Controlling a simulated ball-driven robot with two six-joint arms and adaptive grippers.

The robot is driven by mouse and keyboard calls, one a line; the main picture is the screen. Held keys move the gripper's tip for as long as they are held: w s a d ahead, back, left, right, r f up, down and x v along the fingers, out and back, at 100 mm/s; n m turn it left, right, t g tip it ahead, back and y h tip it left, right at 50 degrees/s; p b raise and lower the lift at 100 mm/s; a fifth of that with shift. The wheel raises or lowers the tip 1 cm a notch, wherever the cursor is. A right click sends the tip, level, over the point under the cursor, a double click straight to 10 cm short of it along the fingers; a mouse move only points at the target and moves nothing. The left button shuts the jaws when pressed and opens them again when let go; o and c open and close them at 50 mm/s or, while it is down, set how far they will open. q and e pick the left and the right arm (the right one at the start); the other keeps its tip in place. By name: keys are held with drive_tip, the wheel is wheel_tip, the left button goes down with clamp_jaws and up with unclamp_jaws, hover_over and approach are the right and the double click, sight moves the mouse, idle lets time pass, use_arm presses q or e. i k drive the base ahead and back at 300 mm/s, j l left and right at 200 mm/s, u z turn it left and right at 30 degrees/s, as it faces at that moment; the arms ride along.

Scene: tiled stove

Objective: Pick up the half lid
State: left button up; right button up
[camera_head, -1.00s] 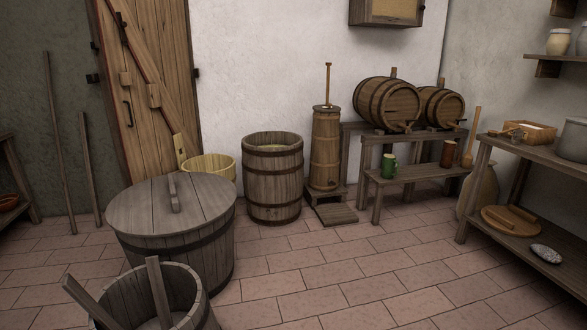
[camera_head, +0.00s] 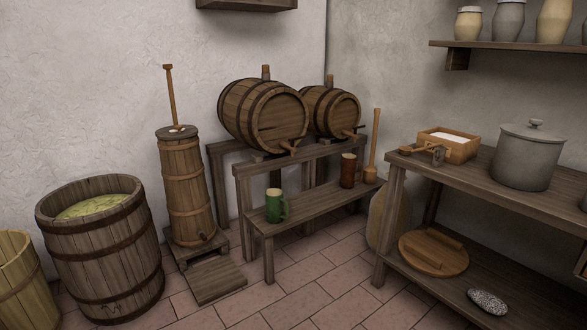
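A light brown wooden lid (camera_head: 434,251) with a raised bar across it lies flat on the lower shelf of the right-hand rack (camera_head: 398,215). It looks round and whole, and I see no clear half-lid shape; I cannot tell whether it is the half lid. An open barrel (camera_head: 102,245) at the left holds something yellow-green and has no lid on it. Neither of my grippers is in view.
A grey speckled stone-like object (camera_head: 487,301) lies near the wooden lid. The rack top carries a grey lidded pot (camera_head: 527,158) and a wooden box (camera_head: 447,146). A churn (camera_head: 186,185) and a bench (camera_head: 311,205) with two mugs stand behind. Tiled floor (camera_head: 330,295) is clear in front.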

sight(185, 134)
drive_tip(key=i+u, duration=0.25)
drive_tip(key=i, duration=0.25)
drive_tip(key=i+l+u, duration=0.25)
drive_tip(key=i, duration=0.25)
drive_tip(key=i+l+u, duration=0.25)
drive_tip(key=i, duration=0.2)
drive_tip(key=j, duration=0.1)
